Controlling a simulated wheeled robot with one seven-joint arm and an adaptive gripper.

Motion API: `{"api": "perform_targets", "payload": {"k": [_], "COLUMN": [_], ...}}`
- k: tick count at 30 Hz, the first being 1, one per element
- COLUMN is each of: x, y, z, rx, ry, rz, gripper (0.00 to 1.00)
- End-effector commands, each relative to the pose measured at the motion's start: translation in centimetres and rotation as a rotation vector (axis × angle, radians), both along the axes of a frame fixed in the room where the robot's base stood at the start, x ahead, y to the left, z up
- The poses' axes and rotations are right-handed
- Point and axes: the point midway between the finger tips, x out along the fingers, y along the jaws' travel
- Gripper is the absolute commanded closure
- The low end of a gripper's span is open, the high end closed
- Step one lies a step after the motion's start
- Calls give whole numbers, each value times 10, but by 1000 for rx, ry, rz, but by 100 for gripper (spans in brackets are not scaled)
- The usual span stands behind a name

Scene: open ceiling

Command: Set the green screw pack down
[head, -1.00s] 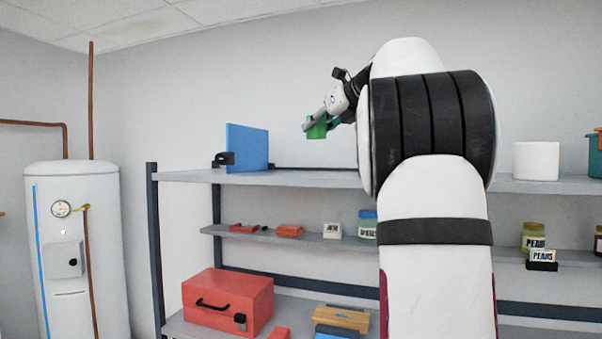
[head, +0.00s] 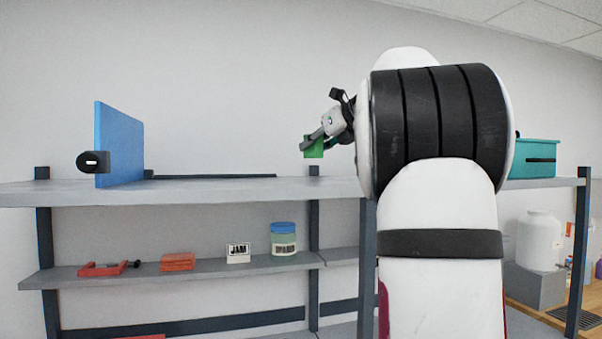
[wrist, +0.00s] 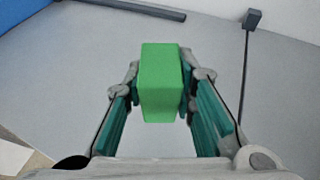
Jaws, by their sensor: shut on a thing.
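The green screw pack (head: 314,148) is a small green block. My gripper (head: 318,141) is shut on it and holds it in the air, above the level of the top shelf (head: 240,188) in the head view. In the wrist view the pack (wrist: 161,80) sits between the two teal-padded fingers of my gripper (wrist: 160,95), with a grey surface (wrist: 70,75) behind it. Its far side is hidden. My arm covers part of the shelf in the head view.
A blue upright panel (head: 120,145) with a black clamp (head: 93,162) stands at the left of the top shelf. A teal bin (head: 535,158) is at the right. The top shelf's middle looks clear.

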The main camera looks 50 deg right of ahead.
Motion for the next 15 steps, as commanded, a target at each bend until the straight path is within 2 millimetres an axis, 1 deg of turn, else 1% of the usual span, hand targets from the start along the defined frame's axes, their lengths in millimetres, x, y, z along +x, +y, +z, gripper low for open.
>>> {"api": "perform_targets", "payload": {"k": [1,8,12,15], "x": [0,-1,0,0], "y": [0,0,0,0], "z": [-8,-27,-49,-58], "rx": [2,0,2,1], "ry": [0,-1,0,0], "rz": [-1,-1,-1,-1], "gripper": [100,100,100,100]}}
